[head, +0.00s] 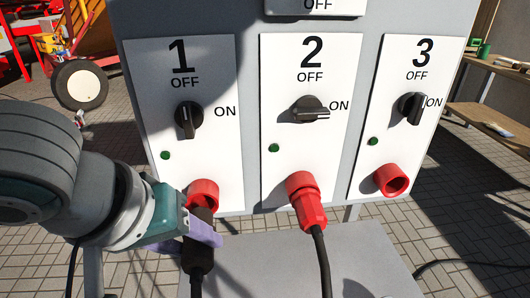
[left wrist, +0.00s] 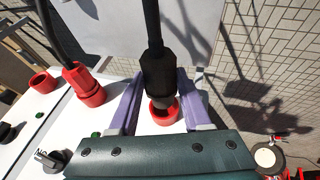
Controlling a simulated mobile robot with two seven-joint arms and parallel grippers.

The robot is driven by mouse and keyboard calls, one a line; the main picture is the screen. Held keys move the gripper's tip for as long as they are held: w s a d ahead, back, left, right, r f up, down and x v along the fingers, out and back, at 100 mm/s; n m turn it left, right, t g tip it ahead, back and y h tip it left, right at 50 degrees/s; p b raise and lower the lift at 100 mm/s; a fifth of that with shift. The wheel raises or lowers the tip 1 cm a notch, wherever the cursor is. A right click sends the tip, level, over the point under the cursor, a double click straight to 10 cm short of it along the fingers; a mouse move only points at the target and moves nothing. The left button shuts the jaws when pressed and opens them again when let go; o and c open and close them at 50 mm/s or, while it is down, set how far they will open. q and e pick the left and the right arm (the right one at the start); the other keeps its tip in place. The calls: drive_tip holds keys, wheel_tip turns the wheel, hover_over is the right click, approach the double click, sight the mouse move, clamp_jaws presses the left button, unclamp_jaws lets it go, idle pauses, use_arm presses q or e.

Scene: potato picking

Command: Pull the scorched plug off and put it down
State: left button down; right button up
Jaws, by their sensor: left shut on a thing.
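The scorched plug (head: 198,254) is black, with a black cable hanging down. It is at the red socket (head: 203,191) under panel 1; the left wrist view shows the plug (left wrist: 157,75) at the mouth of the socket (left wrist: 166,112). I cannot tell how deep it sits. My left gripper (head: 196,238) has purple fingers on both sides of the plug and is shut on it, as the left wrist view also shows (left wrist: 155,85). Switch 1 (head: 188,120) points down towards the socket, with OFF printed above it and ON at its right. My right gripper is not in view.
A red plug (head: 309,212) with a black cable sits in socket 2. Socket 3 (head: 392,180) is empty. A grey shelf (head: 290,268) lies below the panels and looks mostly clear. A wooden bench (head: 492,124) stands at the right, and a wheeled cart (head: 85,50) at the back left.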

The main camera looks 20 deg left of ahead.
sight(193, 265)
use_arm(q)
drive_tip(key=shift+s+d+r+p, duration=0.2)
drive_tip(key=shift+s+d+p, duration=0.15)
drive_tip(key=shift+s+p, duration=0.35)
drive_tip(key=shift+s+d+f+p, duration=0.1)
drive_tip(key=shift+s+d+p, duration=0.25)
drive_tip(key=shift+s+p, duration=0.15)
drive_tip(key=shift+s+f, duration=0.1)
drive_tip(key=shift+d, duration=0.1)
drive_tip(key=shift+s+d+p, duration=0.3)
drive_tip(key=shift+s+p, duration=0.25)
drive_tip(key=shift+p, duration=0.05)
drive_tip(key=shift+s+d+p, duration=0.45)
drive_tip(key=shift+s, duration=0.25)
